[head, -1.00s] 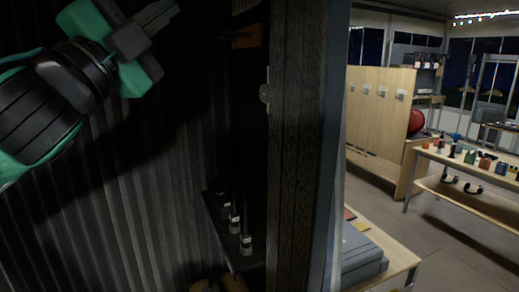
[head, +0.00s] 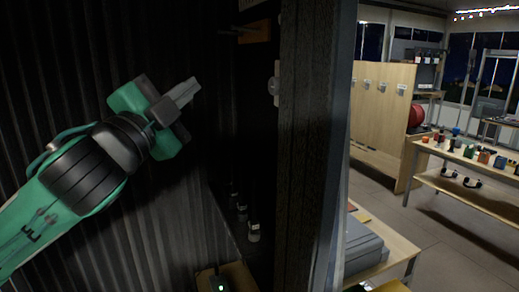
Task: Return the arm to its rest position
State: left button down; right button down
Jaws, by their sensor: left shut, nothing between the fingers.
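My left arm comes in from the left, green and black. Its gripper (head: 184,92) is shut and empty, with the fingers pointing up and to the right. It hangs in free air in front of the dark corrugated wall (head: 60,60), left of the dark upright post (head: 312,140). My right gripper is not in view.
Small bottles (head: 253,232) stand in the dark recess left of the post. A small device with a green light (head: 219,285) is below them. Right of the post are a grey case (head: 362,248) on a table, a wooden panel (head: 378,110) and a table with several small items (head: 484,157).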

pick_arm(q)
jog(key=a+f+n+g+y, duration=0.2)
jog(key=f+n+g+y, duration=0.25)
jog(key=f, duration=1.55)
jog(key=a+f+n+g+y, duration=0.25)
jog(key=f+n, duration=0.35)
jog(key=f, duration=1.4)
jog(key=s+a+f+n+g+y, duration=0.25)
jog(key=s+f+g, duration=0.25)
jog(key=s+f, duration=0.75)
jog(key=s+a+f+n+g+y, duration=0.1)
jog(key=s+a+f+n+g, duration=0.3)
jog(key=s+f, duration=0.85)
notch_tip(320, 180, down, 32)
jog(key=s+g, duration=0.2)
jog(key=s+a+f+g, duration=0.1)
jog(key=s+a+f, duration=0.2)
jog(key=s+f, duration=1.5)
jog(key=shift+s+a+f+m, duration=0.15)
jog(key=shift+s+f+m, duration=0.15)
jog(key=shift+s, duration=0.25)
